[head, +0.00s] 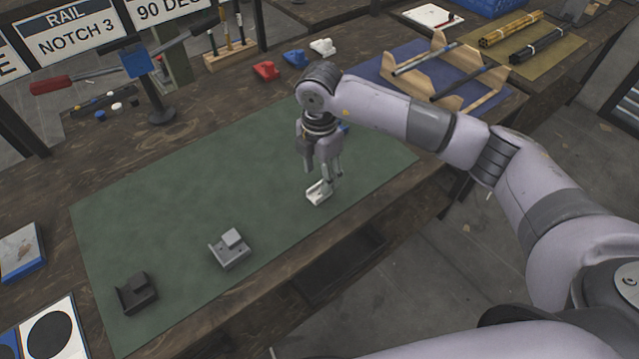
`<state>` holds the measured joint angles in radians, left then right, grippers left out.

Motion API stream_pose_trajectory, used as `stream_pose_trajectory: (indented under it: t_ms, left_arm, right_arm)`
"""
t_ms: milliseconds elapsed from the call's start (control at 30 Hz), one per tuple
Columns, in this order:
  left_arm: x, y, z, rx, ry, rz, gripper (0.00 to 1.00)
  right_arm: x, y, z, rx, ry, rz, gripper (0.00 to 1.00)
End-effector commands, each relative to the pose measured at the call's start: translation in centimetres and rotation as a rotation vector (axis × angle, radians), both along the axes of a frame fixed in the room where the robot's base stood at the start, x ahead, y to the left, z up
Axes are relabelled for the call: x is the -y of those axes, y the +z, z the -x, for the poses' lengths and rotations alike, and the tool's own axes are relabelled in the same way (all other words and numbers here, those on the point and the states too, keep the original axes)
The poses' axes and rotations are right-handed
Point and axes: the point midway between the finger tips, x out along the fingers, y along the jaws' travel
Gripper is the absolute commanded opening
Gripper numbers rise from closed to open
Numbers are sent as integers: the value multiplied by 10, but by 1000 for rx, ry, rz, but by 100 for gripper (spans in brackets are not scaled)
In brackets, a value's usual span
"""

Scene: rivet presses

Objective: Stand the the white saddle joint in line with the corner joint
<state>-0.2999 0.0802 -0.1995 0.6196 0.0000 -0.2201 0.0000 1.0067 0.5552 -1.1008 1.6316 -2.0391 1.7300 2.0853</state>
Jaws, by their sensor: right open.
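A small white joint (318,194), which looks like the saddle joint, sits on the green mat (180,215) right of centre. My right gripper (325,176) points down directly over it, open, with its fingertips close to the joint; I cannot tell whether they touch it. A light grey joint (229,252) with a raised block stands on the mat to the left and nearer. A dark joint (137,294) stands farther left, near the mat's corner. I cannot tell for certain which of these is the corner joint. My left gripper is not in view.
Red (266,71), blue (295,58) and white (323,47) pieces lie behind the mat. A lever press with a red handle (52,85) stands at the back left. A wooden rack (445,62) holds rods at the right. The mat's left middle is clear.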

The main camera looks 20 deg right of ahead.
Motion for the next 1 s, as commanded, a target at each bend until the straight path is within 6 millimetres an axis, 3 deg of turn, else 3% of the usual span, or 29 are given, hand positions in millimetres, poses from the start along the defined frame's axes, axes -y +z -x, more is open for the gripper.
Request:
stream_pose_trajectory:
  t_ms: [200, 400, 1000]
  left_arm:
    - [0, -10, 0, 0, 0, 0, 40]
    - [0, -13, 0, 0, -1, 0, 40]
    - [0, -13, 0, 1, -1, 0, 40]
  right_arm:
    - [0, 45, -1, 3, 0, 0, 49]
    - [0, 68, 0, 1, 1, 0, 49]
    - [0, 73, 0, -1, 0, 0, 49]
